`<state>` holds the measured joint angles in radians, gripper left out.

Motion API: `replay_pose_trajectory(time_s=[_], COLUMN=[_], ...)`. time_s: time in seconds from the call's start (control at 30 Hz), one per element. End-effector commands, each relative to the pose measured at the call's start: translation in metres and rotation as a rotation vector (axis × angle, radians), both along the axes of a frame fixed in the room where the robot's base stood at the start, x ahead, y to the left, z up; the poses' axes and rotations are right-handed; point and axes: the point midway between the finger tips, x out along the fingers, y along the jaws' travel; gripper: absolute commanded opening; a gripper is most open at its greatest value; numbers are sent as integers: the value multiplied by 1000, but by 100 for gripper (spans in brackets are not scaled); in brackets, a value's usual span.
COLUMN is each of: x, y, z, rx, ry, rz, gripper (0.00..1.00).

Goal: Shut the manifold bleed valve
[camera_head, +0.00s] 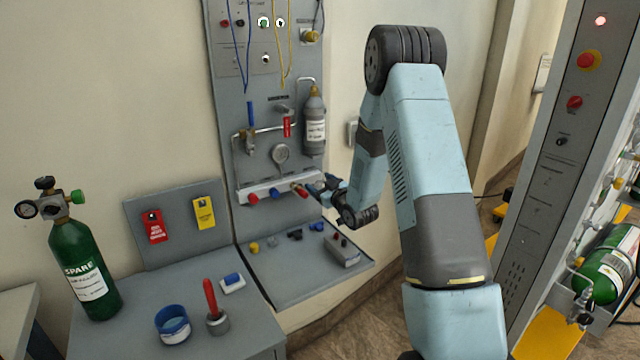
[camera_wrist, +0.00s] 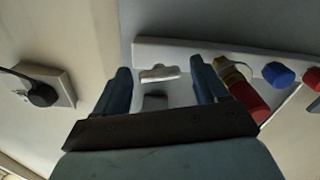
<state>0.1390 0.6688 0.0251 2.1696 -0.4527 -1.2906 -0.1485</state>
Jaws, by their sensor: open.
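The white manifold bar (camera_head: 263,184) runs across the lower part of the grey wall panel. It also shows in the wrist view (camera_wrist: 225,54). A small pale wing-shaped handle (camera_wrist: 158,73) at the bar's end looks like the bleed valve. My gripper (camera_head: 318,187) is at the right end of the bar. In the wrist view my gripper (camera_wrist: 160,68) is open, with the pale handle between its fingertips and visible gaps on both sides. The handle is hidden by my gripper in the head view.
A brass fitting with a red part (camera_wrist: 247,98) is close beside one finger. Blue (camera_head: 276,193) and red (camera_head: 252,198) knobs sit farther along the bar. A grey cylinder (camera_head: 314,128) hangs above. A shelf (camera_head: 290,285) with small parts lies below. A wall box (camera_wrist: 45,87) is off left.

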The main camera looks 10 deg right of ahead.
Motion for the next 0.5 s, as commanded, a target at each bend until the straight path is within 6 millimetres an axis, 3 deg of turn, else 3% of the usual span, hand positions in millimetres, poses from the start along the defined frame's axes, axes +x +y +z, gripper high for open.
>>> replay_pose_trajectory(time_s=[0.2,0.5], x=[12,13], y=[4,4], z=[0,0], rx=[-1,0], ry=[0,1], rz=[0,0], gripper=[72,70])
